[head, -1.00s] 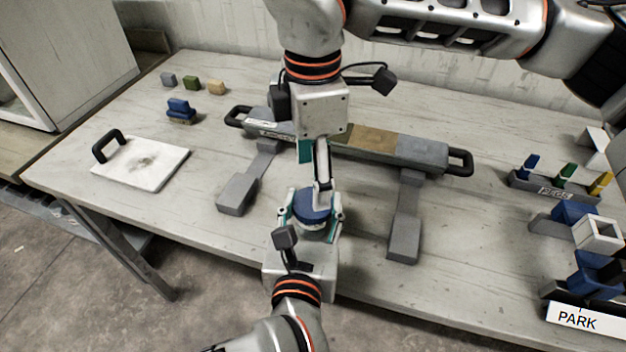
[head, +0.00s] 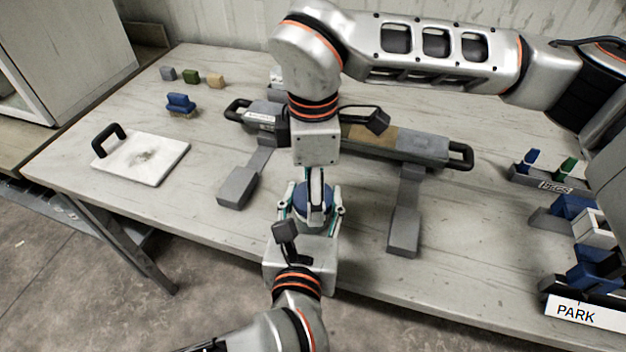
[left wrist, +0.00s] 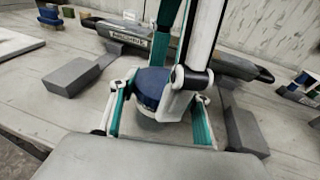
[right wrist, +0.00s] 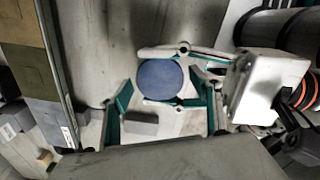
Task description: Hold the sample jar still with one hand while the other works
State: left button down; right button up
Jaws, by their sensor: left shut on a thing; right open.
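The sample jar's round blue lid (head: 301,201) shows near the table's front edge; it also shows in the left wrist view (left wrist: 150,88) and from above in the right wrist view (right wrist: 160,79). My left gripper (head: 314,211) reaches in from the front, its fingers shut on the jar from both sides. The jar's body is mostly hidden by the fingers. My right gripper (head: 316,188) points down over the lid. In the right wrist view its fingers (right wrist: 166,103) are spread, with the lid between and beyond them. I cannot tell whether they touch it.
A grey core cradle (head: 420,150) with black handles lies behind the jar, its grey feet (head: 404,230) on either side. A white slab with a black handle (head: 150,160) is at left. A peg rack (head: 550,183) and PARK holder (head: 585,318) are at right.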

jog(key=c, duration=1.2)
jog(key=shift+o, duration=0.2)
jog(key=n, duration=0.3)
jog(key=shift+n, duration=0.3)
jog(key=o, duration=1.2)
